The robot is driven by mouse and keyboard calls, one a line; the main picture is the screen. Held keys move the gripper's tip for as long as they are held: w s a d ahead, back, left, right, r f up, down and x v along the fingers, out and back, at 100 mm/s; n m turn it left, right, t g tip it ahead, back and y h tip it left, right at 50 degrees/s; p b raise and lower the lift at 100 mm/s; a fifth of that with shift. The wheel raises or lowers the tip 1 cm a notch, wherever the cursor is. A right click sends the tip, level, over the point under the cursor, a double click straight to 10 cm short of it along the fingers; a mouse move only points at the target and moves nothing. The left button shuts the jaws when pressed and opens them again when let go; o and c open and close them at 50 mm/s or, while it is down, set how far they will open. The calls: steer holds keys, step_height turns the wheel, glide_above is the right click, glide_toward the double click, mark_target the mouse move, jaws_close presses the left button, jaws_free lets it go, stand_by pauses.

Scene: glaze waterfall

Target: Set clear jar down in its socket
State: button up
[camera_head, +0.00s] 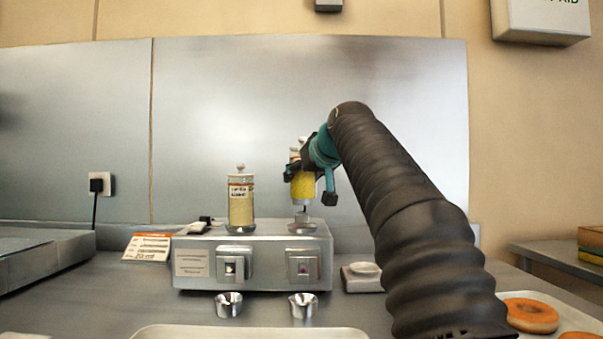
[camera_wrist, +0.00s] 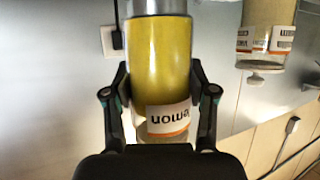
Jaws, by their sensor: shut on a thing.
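The clear jar (camera_head: 303,188) holds yellow contents. My gripper (camera_head: 308,172) is shut around it, and the jar hangs upright above the right side of the steel dispenser. The right socket (camera_head: 302,227) is directly below it, with a narrow gap showing between. In the wrist view the jar (camera_wrist: 160,65) sits between both fingers of my gripper (camera_wrist: 160,100), its label reading "lemon" upside down. Its upper part is partly hidden by my gripper in the head view.
A second jar (camera_head: 241,203) with pale yellow contents stands in the left socket, close by; it also shows in the wrist view (camera_wrist: 265,35). The dispenser (camera_head: 262,255) has two front switches. Two small metal cups (camera_head: 229,305) stand in front. Doughnuts (camera_head: 531,315) lie at the right.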

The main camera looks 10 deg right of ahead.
mark_target(307, 197)
steer(key=shift+f, duration=0.75)
steer(key=shift+f+b, duration=1.1)
steer(key=shift+b, duration=0.2)
steer(key=shift+s+f+b, duration=0.1)
steer(key=shift+f+b, duration=0.6)
steer(key=shift+f, duration=0.3)
stand_by(0.9)
steer(key=o, duration=1.6)
steer(key=shift+f, duration=0.1)
steer(key=shift+s, duration=0.1)
steer(key=v, duration=1.2)
